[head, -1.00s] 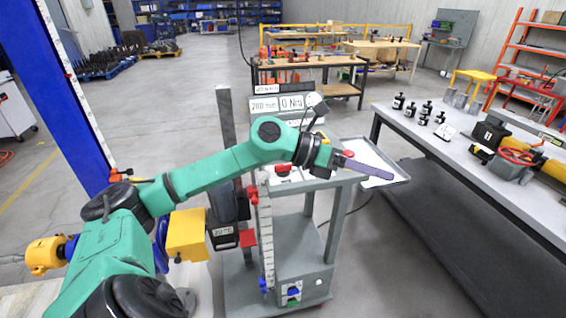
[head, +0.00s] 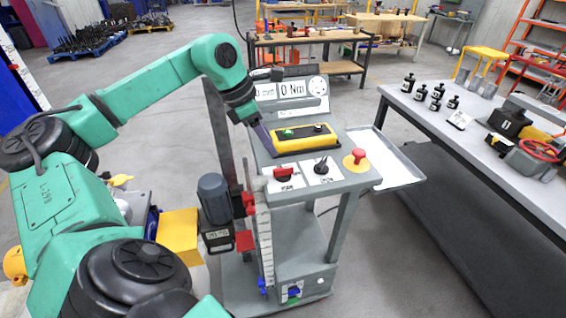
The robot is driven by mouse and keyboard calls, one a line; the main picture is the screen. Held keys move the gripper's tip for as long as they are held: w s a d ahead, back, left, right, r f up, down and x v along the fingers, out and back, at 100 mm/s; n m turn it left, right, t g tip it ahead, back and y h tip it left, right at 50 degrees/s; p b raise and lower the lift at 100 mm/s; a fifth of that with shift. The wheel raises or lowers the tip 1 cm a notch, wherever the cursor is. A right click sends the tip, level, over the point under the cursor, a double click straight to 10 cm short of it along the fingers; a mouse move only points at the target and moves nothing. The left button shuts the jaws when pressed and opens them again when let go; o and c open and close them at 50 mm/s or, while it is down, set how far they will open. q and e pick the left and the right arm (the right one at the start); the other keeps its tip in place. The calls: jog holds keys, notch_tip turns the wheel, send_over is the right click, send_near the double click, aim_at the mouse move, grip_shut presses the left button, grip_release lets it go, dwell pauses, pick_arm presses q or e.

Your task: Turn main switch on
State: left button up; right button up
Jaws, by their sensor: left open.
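The control cart (head: 345,182) stands in the middle of the head view. On its sloped top are a red rotary switch (head: 283,174) on a white label plate, a black selector knob (head: 321,165), and a red mushroom button (head: 358,156) on a yellow base. I cannot read which label names the main switch. My left gripper (head: 266,144) is open and empty, its purple fingers pointing down at the left end of the yellow button box, above and behind the red switch. I cannot tell whether it touches the panel. My right gripper is not in view.
The yellow box (head: 303,138) with green and black buttons lies behind the knobs. Behind it stands the display panel (head: 290,92). A grey tray (head: 395,165) sits at the cart's right.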

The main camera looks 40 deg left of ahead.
pick_arm(q)
jog(key=p, duration=0.1)
send_over(284, 168)
jog(key=s, duration=0.2)
jog(key=f, duration=0.4)
jog(key=shift+a+f, duration=0.35)
jog(key=shift+a, duration=0.05)
jog(key=x, duration=0.4)
jog(key=shift+w+a+f+p, duration=0.25)
jog(key=shift+w+f+p, duration=0.05)
jog(key=shift+f+p, duration=0.1)
jog(key=shift+s+d+f, duration=0.1)
jog(key=shift+d, duration=0.05)
jog(key=shift+s, duration=0.1)
grip_shut()
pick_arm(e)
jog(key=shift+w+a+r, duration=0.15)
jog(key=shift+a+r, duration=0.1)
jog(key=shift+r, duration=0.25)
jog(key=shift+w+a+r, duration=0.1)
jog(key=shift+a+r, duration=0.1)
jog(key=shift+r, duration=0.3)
